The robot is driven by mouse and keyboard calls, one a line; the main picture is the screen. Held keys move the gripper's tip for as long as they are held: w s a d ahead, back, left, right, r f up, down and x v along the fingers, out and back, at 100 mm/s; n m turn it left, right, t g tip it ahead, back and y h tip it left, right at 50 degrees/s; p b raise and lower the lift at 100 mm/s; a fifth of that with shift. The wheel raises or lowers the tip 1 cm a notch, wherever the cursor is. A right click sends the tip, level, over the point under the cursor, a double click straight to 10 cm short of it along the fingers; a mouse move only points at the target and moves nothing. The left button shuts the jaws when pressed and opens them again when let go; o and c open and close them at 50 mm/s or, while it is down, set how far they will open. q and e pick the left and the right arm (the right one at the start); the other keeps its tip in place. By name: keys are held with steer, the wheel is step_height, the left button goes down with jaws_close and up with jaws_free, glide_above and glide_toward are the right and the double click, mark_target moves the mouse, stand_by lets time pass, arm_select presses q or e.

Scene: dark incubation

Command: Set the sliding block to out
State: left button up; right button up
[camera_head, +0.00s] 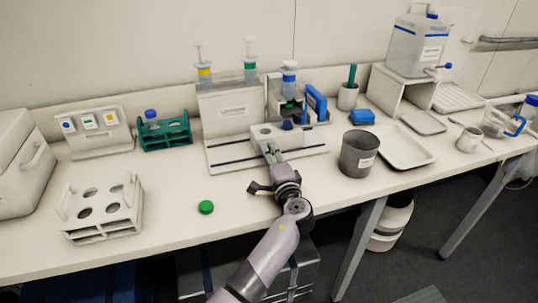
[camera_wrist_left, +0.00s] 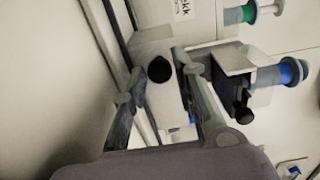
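The sliding block (camera_head: 262,134) is a pale block with a dark round knob, on the slotted base plate (camera_head: 222,158) of the bench device. In the left wrist view the block (camera_wrist_left: 162,98) and its black knob (camera_wrist_left: 159,69) show between my fingers. My left gripper (camera_head: 271,152) reaches in from the front, at the block's near side. In the left wrist view the gripper (camera_wrist_left: 157,72) has its two fingers apart, one on each side of the block. I cannot tell whether they touch it. My right gripper is not in view.
Syringes with coloured bands (camera_head: 250,70) stand behind the device, and a blue handle (camera_head: 316,103) is at its right. A grey cup (camera_head: 357,155) and white tray (camera_head: 405,150) stand to the right. A green cap (camera_head: 206,207) lies front left, with clear bench around it.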

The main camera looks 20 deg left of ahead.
arm_select(q)
steer(key=c, duration=0.5)
jaws_close()
steer(key=shift+a, duration=0.15)
steer(key=s+a+p, duration=0.1)
steer(key=s+a, duration=0.1)
steer(key=a, duration=0.1)
steer(key=s+a+p, duration=0.1)
steer(key=s+a, duration=0.1)
steer(key=a, duration=0.1)
steer(key=s+a+p, duration=0.1)
steer(key=s+a, duration=0.1)
steer(key=a, duration=0.2)
steer(key=shift+s, duration=0.4)
steer(key=shift+s+a, duration=0.15)
steer(key=shift+a, duration=0.1)
